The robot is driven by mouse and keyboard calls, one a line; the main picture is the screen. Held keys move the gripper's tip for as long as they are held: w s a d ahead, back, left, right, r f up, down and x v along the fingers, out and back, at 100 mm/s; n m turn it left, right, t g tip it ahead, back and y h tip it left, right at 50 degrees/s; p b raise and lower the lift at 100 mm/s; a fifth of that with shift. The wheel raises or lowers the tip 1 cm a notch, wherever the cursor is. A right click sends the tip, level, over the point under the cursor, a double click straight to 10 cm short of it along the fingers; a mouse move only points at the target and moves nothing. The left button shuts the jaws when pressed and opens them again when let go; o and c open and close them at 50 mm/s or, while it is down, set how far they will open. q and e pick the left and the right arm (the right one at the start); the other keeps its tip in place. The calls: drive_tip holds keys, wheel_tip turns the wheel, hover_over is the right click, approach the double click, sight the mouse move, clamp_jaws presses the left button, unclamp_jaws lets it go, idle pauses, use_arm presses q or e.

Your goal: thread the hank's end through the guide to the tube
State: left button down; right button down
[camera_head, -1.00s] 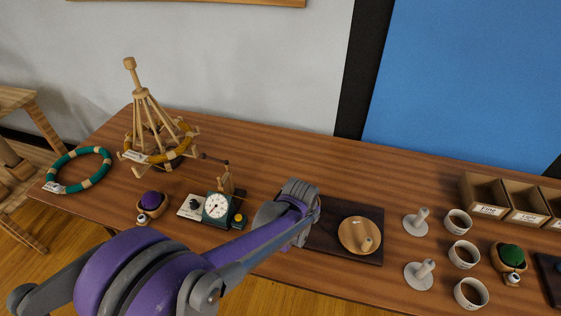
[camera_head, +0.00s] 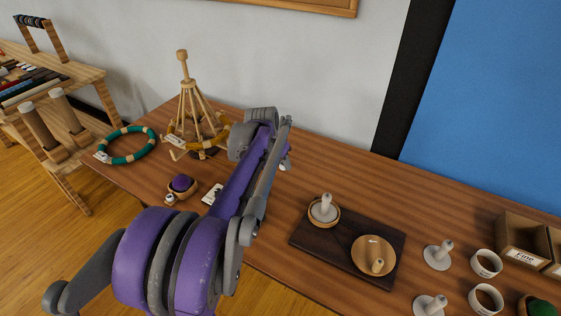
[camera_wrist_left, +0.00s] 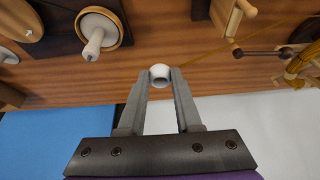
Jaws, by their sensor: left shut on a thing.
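My left gripper (camera_head: 284,160) is over the table beyond the dial counter, its fingers partly hidden by my arm in the head view. In the left wrist view its fingertips (camera_wrist_left: 160,80) are shut on a small white end piece (camera_wrist_left: 160,73). A thin yellow strand (camera_wrist_left: 205,60) runs from this piece toward the yellow hank (camera_head: 218,140) on the wooden swift (camera_head: 184,95). The wooden guide post (camera_wrist_left: 228,14) shows in the wrist view; whether the strand passes through it I cannot tell. A white tube (camera_head: 325,204) stands on the winder's round base. My right gripper is not seen.
The dark winder board (camera_head: 340,240) also carries a round wooden crank (camera_head: 372,252). A teal ring (camera_head: 128,160) and a bowl with purple yarn (camera_head: 181,184) lie left. White cups (camera_head: 486,263) and compartment boxes (camera_head: 522,240) stand right. The back middle of the table is clear.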

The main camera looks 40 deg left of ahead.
use_arm(q)
drive_tip(key=b, duration=0.5)
hover_over(326, 198)
drive_tip(key=shift+d+f, duration=0.1)
drive_tip(key=shift+f, duration=2.65)
drive_tip(key=shift+f+b, duration=0.85)
drive_tip(key=shift+f, duration=0.45)
drive_tip(key=shift+s, duration=0.1)
drive_tip(key=c, duration=0.5)
unclamp_jaws()
